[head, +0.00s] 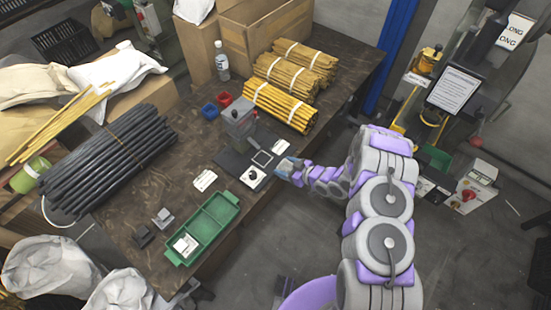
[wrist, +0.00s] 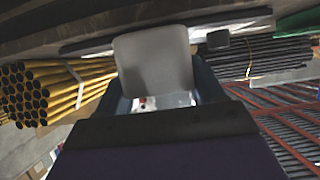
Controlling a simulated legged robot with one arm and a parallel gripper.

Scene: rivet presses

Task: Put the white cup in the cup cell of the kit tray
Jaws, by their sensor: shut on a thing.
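My gripper (head: 284,168) is at the right edge of the workbench, beside the dark mat. In the wrist view its dark fingers (wrist: 157,98) are shut on a pale grey-white thing that looks like the white cup (wrist: 154,58). The cup fills the space between the fingers and stands out past them. In the head view I cannot make out the cup clearly at the gripper. The green kit tray (head: 229,201) lies at the near edge of the bench, left of and apart from my gripper.
A small grey press (head: 239,119) stands on the dark mat (head: 229,158). Bundles of yellow rods (head: 281,107) and black rods (head: 108,160) flank the bench. Red and blue bins (head: 210,111) and a bottle (head: 222,62) stand behind.

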